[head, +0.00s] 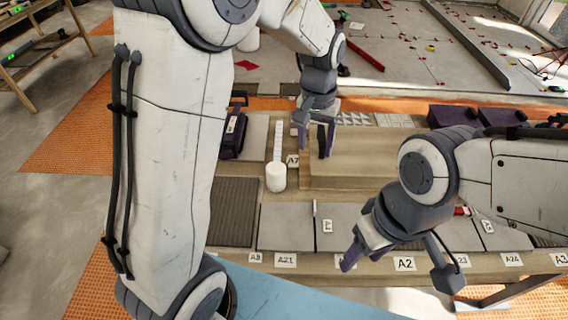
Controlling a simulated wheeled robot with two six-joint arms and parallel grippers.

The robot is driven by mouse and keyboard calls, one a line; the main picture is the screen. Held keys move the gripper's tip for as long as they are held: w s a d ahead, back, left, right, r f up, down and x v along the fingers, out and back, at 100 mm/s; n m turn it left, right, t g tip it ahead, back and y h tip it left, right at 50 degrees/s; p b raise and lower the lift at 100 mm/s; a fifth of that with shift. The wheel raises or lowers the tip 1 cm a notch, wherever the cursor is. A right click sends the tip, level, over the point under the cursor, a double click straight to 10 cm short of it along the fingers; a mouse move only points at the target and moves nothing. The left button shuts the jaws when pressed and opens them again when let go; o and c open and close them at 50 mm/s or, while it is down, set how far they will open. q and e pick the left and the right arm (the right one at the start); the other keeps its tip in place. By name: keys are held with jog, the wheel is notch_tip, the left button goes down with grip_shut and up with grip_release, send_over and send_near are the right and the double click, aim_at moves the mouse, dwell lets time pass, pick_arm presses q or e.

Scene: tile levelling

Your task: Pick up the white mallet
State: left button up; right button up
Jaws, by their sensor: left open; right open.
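A white cylinder (275,178) stands on the workbench left of the wooden block, with a narrow pale strip running back from it. It may be the white mallet, but I cannot tell whether the strip is its handle. My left gripper (316,142) is open and empty, pointing down above the back of the bench, behind and to the right of the cylinder. My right gripper (366,256) is open, low over the bench's front edge near label A2, to the right of and nearer than the cylinder. No gripper touches the cylinder.
A wooden block (350,167) lies right of the cylinder. Grey tiles (285,227) line the bench front, with labels along the edge. A purple tool (232,134) stands at the left and dark purple cases (455,116) at the back right. My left arm hides much of the left side.

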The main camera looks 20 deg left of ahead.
pick_arm(q)
jog(key=w+a+f+n, duration=0.4)
jog(key=w+a+f, duration=0.4)
jog(key=w+a, duration=0.4)
send_over(277, 152)
notch_tip(277, 152, down, 6)
jog(key=shift+s+a, duration=0.1)
notch_tip(277, 152, down, 6)
jog(key=shift+r+p, duration=0.15)
jog(key=shift+p, duration=0.25)
grip_shut()
